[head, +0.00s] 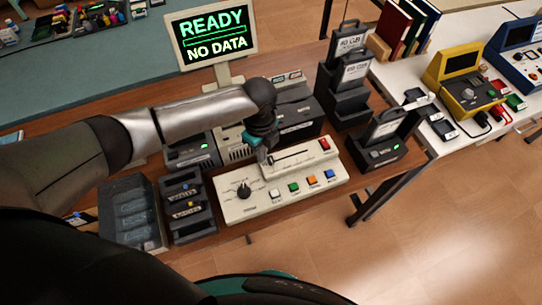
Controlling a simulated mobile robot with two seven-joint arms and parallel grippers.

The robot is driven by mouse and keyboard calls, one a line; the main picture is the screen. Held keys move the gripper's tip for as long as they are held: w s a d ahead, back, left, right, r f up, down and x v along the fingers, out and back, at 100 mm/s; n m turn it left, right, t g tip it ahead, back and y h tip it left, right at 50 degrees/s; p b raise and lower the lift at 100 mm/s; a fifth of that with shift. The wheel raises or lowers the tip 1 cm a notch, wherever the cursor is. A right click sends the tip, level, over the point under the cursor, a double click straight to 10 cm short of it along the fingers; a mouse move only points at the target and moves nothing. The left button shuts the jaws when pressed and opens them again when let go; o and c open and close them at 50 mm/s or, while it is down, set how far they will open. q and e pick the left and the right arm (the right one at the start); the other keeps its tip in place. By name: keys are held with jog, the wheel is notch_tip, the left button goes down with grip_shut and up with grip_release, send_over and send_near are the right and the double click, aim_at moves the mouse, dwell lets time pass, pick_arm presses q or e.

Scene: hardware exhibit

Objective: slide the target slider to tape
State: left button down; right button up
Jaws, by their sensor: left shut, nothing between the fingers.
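The cream control panel (240,208) lies on the wooden table in front of me. It has a black rotary knob (244,190) at its left, a row of coloured buttons along its front and a red switch (324,144) at its far right corner. A dark slider slot (292,159) runs across its raised back part. My left gripper (265,157) is shut and empty at the left end of this slot. The gripper hides the slider knob, and I cannot tell whether it touches it. The tape label is too small to read. My right gripper is not in view.
A monitor (213,35) reading "READY NO DATA" stands behind. Black cartridge holders (345,100) and a dark dock (378,150) stand to the right.

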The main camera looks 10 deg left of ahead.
aim_at(272, 158)
pick_arm(q)
jog(key=shift+a+p, duration=0.1)
jog(key=shift+p, duration=0.5)
dwell(1.1)
jog(key=shift+f+b, duration=1)
jog(key=shift+f, duration=0.45)
jog(key=shift+w+d+b, duration=0.4)
jog(key=shift+w+d, duration=0.1)
jog(key=shift+d, duration=0.25)
jog(key=shift+w+d+b, duration=0.4)
jog(key=shift+w+d, duration=0.05)
jog(key=shift+d, duration=0.25)
dwell(0.9)
jog(key=shift+s+a+p, duration=0.2)
jog(key=shift+a+p, duration=0.05)
jog(key=shift+p, duration=0.2)
jog(key=shift+r, duration=0.1)
notch_tip(272, 158, up, 7)
jog(key=p, duration=0.7)
dwell(0.4)
